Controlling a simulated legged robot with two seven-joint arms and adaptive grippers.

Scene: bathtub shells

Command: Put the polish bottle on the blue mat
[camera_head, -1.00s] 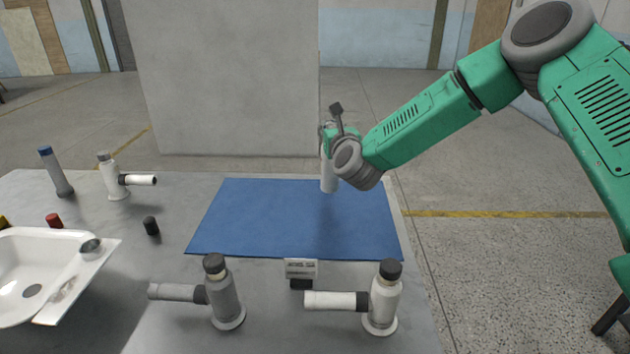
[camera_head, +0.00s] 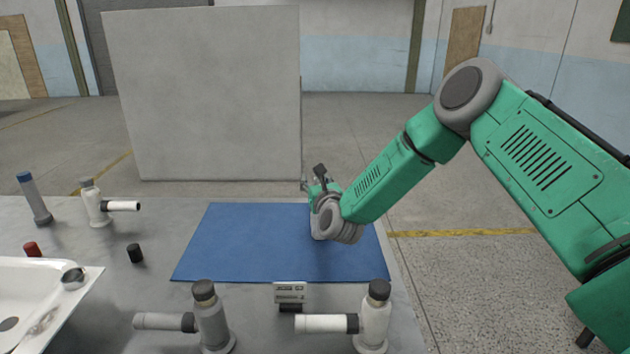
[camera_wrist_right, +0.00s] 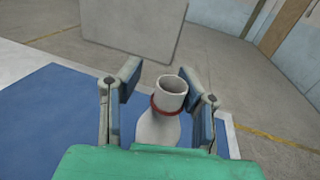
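The polish bottle, pale with a red ring below its open mouth (camera_wrist_right: 168,103), stands upright between the fingers of my right gripper (camera_wrist_right: 163,95). In the head view my right gripper (camera_head: 318,190) is over the right part of the blue mat (camera_head: 240,240). It hides most of the bottle (camera_head: 317,226), whose pale lower part shows over the mat and seems to rest on it. In the wrist view the fingers are spread on both sides of the bottle, with gaps visible. My left gripper is not in view.
Two shower-valve-like fittings (camera_head: 210,322) (camera_head: 375,320) and a small labelled block (camera_head: 290,292) stand before the mat. At left are a white basin (camera_head: 60,310), a black cap (camera_head: 135,253), another fitting (camera_head: 95,205) and a blue-capped tube (camera_head: 35,200). The mat's left part is clear.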

